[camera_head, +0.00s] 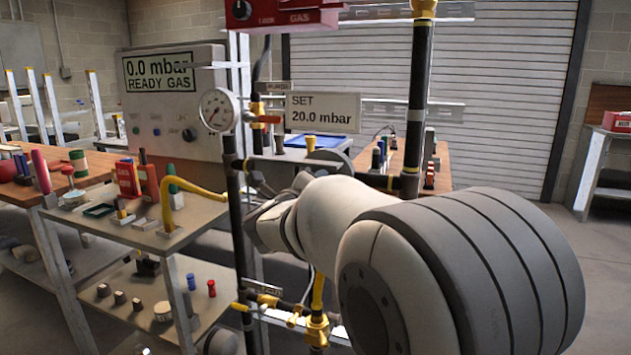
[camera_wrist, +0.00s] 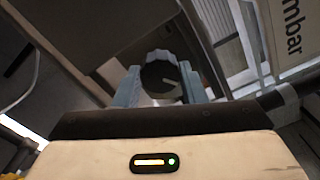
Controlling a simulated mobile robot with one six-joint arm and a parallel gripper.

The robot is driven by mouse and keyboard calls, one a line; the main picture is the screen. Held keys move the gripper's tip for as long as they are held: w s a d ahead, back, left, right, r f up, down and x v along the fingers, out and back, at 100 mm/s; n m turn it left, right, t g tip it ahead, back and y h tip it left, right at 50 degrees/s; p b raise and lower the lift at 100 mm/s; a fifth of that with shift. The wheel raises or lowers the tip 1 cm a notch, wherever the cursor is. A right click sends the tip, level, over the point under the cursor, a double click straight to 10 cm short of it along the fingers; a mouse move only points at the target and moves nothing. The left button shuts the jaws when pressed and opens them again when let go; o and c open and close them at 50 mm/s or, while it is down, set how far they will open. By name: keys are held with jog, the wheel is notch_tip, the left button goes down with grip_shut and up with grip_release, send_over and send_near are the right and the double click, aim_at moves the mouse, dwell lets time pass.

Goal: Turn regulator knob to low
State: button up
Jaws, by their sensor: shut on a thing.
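The regulator knob (camera_wrist: 161,78) is a dark round knob with a pale pointer line in the wrist view. The line points to the right and slightly down. My gripper (camera_wrist: 158,86) has its two blue-grey fingers on either side of the knob and is shut on it. In the head view my arm reaches in from the lower right, and its end is partly hidden by a dark vertical pipe. I cannot make out the knob there. A white sign (camera_head: 323,112) reads "SET 20.0 mbar". A grey panel (camera_head: 160,75) reads "0.0 mbar READY GAS".
A round pressure gauge (camera_head: 218,110) sits beside the dark left pipe (camera_head: 236,215). Another dark pipe (camera_head: 416,100) with yellow fittings stands right of the sign. A shelf cart (camera_head: 130,235) holding small parts is at left. A shutter door (camera_head: 500,90) closes the back.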

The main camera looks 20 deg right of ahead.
jog(key=n+p, duration=0.3)
jog(key=n, duration=0.2)
jog(key=shift+n, duration=0.3)
jog(key=shift+f+n+p, duration=0.15)
jog(key=shift+n+p, duration=1.1)
jog(key=shift+n, duration=0.95)
jog(key=o, duration=0.7)
